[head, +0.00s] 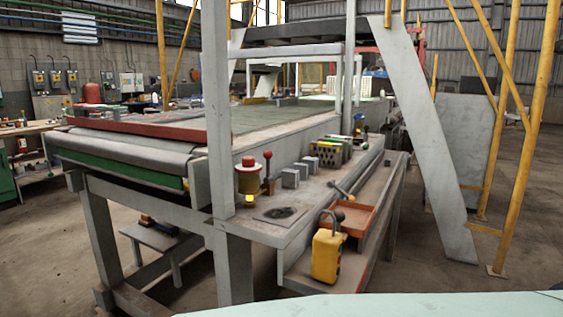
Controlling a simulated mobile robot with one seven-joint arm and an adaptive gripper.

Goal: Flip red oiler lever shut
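A red-knobbed lever (267,156) stands about upright on the grey side ledge of the machine, at the middle of the head view. I cannot tell from this distance whether the lever counts as open or shut. My gripper is not in this view.
Grey blocks (290,178) and a hollow brick (331,153) sit right of the lever. A yellow control box (327,255) and an orange tray (349,219) sit on the lower shelf. A grey post (217,130) rises left of the oiler.

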